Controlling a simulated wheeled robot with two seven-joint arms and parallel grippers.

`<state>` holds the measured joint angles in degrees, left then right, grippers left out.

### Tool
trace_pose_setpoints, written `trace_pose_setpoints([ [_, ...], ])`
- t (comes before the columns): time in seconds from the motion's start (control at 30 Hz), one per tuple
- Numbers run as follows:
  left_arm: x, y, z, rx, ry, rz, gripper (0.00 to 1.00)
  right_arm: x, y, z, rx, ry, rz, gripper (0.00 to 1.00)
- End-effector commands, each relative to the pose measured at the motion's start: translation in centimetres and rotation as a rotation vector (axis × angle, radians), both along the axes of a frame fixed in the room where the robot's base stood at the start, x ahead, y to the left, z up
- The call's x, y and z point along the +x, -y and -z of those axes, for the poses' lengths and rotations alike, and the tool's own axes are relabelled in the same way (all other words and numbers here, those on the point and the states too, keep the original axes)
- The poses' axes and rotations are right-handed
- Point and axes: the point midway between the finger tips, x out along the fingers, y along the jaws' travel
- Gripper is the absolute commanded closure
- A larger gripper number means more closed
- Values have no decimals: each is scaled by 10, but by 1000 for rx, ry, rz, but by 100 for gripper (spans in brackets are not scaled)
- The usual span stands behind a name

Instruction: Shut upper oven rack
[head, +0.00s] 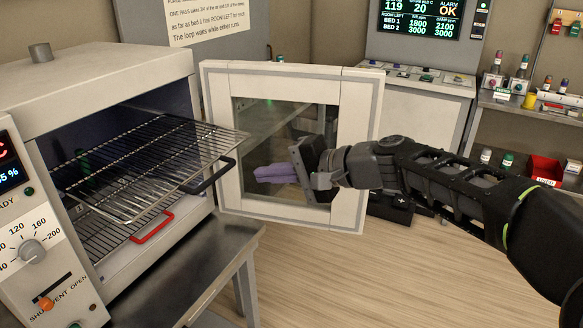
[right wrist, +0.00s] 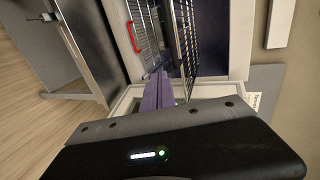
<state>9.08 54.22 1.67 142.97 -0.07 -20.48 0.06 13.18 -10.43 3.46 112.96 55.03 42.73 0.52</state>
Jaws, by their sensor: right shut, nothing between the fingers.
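The oven (head: 95,80) stands open at the left, its white-framed glass door (head: 218,135) swung out to the right. The upper rack (head: 165,150) sticks well out of the opening, with a dark handle (head: 212,177) on its front edge. The upper rack also shows in the right wrist view (right wrist: 187,45). My right gripper (head: 262,173) is shut and empty, its purple fingers pointing left toward the rack, a short gap right of the dark handle. It overlaps the door's window in the head view. My left gripper is out of view.
The lower rack (head: 105,235) with a red handle (head: 152,228) sits beneath, mostly inside the oven. A grey metal table (head: 190,275) carries the oven. A console (head: 420,85) and a shelf with small bottles stand behind at the right.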

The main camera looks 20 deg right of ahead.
Motion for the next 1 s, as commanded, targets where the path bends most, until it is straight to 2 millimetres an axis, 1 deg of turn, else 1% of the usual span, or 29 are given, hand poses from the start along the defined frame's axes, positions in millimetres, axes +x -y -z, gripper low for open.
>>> trace_pose_setpoints([
  [0.03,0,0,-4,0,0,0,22,7,-7,1,0,-3,-2,100],
  [0.1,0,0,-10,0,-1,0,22,16,-14,-5,-1,-1,-2,100],
  [0.3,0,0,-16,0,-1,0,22,31,-26,-7,-1,-1,0,100],
  [0.77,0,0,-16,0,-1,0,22,34,-28,-6,-1,1,1,100],
  [0.87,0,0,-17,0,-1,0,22,37,-31,-6,-1,0,-1,100],
  [1.0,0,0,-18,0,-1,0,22,48,-40,-6,-1,-1,-2,100],
])
